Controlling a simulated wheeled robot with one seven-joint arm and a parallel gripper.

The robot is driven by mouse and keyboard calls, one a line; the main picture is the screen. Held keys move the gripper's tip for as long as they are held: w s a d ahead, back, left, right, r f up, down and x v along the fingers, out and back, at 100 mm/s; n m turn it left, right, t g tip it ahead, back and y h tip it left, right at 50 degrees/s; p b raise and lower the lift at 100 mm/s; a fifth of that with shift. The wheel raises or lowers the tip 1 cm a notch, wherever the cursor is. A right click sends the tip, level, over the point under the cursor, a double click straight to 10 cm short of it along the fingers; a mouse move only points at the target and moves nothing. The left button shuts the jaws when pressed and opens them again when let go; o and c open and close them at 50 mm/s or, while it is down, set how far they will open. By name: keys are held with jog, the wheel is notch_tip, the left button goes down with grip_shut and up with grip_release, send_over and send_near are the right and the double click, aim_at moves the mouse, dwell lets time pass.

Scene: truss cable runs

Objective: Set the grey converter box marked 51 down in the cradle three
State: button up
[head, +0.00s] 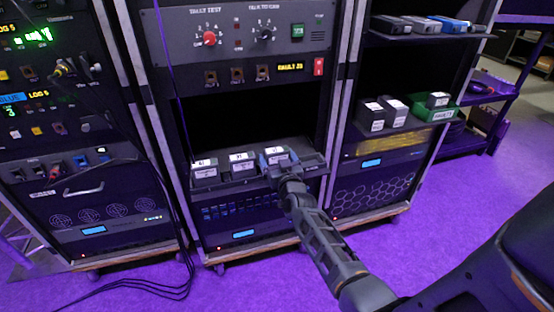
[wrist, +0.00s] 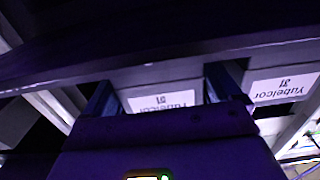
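Three grey boxes with white labels sit in a row on the shelf of the middle rack: a left box (head: 204,170), a middle box (head: 242,163) and a right box (head: 277,153). My gripper (head: 272,160) is at the right box. In the wrist view its fingers (wrist: 165,95) stand against both sides of this box (wrist: 160,103), whose upside-down label is partly covered. The held box's number is not clearly readable. The cradle (head: 312,165) under it is mostly hidden by my gripper.
The right rack holds more grey boxes (head: 394,108) and a green tray (head: 434,113). A switch panel (head: 240,30) is above the dark bay. Black cables (head: 150,287) lie on the purple floor at left. Floor in front of the racks is otherwise clear.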

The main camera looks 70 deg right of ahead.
jog(key=shift+o, duration=0.7)
jog(key=shift+r, duration=0.1)
